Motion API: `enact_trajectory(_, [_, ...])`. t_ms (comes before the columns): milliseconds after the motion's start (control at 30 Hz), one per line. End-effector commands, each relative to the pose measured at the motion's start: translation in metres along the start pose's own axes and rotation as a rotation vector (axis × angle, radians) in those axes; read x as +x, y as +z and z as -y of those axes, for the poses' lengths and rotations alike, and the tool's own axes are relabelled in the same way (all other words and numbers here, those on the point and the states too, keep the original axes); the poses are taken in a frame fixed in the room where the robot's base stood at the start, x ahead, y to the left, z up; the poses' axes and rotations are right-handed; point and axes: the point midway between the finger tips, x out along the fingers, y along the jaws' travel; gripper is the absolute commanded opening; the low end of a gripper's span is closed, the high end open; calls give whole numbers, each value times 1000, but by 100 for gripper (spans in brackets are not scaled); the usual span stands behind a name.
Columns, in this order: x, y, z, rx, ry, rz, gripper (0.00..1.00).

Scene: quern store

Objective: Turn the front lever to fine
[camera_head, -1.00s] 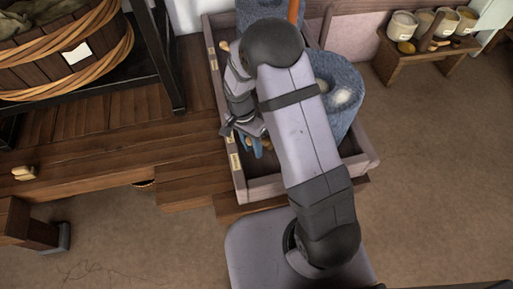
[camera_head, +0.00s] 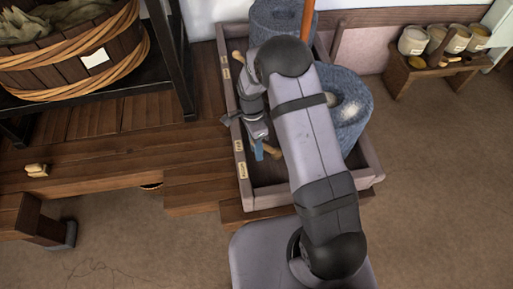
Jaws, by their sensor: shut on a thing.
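The front lever (camera_head: 272,153) is a short pale wooden handle low in the front left part of the wooden tray (camera_head: 275,198). My gripper (camera_head: 259,151), with blue fingertips, is shut on it, and the handle's end shows just right of the fingers. The rest of the lever is hidden by my gripper and arm. Two small pale labels, an upper one (camera_head: 239,146) and a lower one (camera_head: 242,170), sit on the tray's left rim beside my gripper. Their words are too small to read surely.
A second wooden lever (camera_head: 238,57) stands at the back left of the tray. A grey-blue millstone (camera_head: 352,100) is right of my arm; another (camera_head: 275,18) is behind. A bench (camera_head: 405,78) with pots is at the back right. A wooden tub (camera_head: 75,60) stands left.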

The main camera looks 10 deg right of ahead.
Motion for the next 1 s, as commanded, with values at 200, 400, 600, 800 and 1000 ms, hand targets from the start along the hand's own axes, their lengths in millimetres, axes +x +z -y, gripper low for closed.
enact_trajectory(200, [-2, -1, 3, 6, -9, 1, 0])
enact_trajectory(400, [-2, 0, 2, 4, -7, 1, 45])
enact_trajectory(600, [-2, 0, 2, 2, -5, 0, 45])
enact_trajectory(800, [-15, 0, 2, 2, -7, 0, 45])
enact_trajectory(1000, [-43, 0, 2, 2, -9, 0, 45])
